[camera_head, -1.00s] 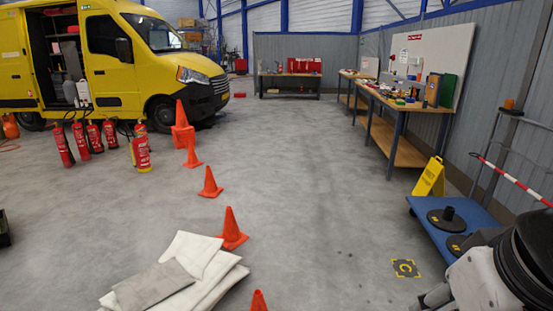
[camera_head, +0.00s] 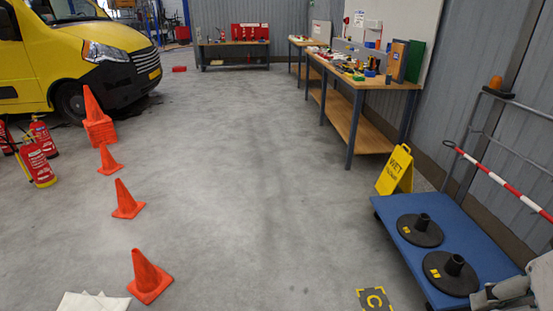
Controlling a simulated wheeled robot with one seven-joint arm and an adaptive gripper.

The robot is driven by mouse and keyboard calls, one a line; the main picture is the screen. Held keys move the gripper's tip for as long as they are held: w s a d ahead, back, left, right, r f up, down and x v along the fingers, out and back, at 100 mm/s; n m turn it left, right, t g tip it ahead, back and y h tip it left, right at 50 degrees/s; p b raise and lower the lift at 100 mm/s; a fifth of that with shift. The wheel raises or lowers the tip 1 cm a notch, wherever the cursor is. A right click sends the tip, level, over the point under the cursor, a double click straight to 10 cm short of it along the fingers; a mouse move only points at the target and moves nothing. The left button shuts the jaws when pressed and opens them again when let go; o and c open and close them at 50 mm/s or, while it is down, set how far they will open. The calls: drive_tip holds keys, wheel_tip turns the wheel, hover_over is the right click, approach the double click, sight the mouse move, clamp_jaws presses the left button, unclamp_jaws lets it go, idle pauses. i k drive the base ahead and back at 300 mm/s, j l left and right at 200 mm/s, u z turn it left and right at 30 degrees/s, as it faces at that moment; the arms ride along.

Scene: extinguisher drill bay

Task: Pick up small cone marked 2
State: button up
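Small orange cones stand upright in a line on the grey floor at the left: a near cone (camera_head: 148,278), a middle cone (camera_head: 126,201) and a farther cone (camera_head: 109,161). Behind them is a taller stack of orange cones (camera_head: 98,128). No number can be read on any of them, so I cannot tell which is marked 2. Part of my arm, with what looks like my gripper (camera_head: 497,292), shows at the lower right edge, far from the cones. Whether its fingers are open or shut cannot be seen.
A blue trolley (camera_head: 405,248) with two black bases stands at the right, beside a yellow wet-floor sign (camera_head: 395,171). White sheets (camera_head: 92,302) lie at the lower left. Fire extinguishers (camera_head: 38,163) and a yellow van (camera_head: 95,50) are at the left. The middle floor is open.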

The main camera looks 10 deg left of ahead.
sight(150, 281)
drive_tip(key=i+u, duration=0.15)
drive_tip(key=i, duration=0.45)
drive_tip(key=i+l+u, duration=0.15)
drive_tip(key=i, duration=0.4)
drive_tip(key=i+l+u, duration=0.15)
drive_tip(key=i, duration=0.45)
drive_tip(key=i+u, duration=0.25)
drive_tip(key=u, duration=0.25)
drive_tip(key=i+u, duration=0.3)
drive_tip(key=u, duration=0.2)
drive_tip(key=i+l+u, duration=0.15)
drive_tip(key=u, duration=0.35)
drive_tip(key=i+l+u, duration=0.25)
drive_tip(key=u, duration=0.25)
drive_tip(key=i+l+u, duration=0.2)
drive_tip(key=u, duration=0.15)
drive_tip(key=i+l+u, duration=0.6)
drive_tip(key=u, duration=0.15)
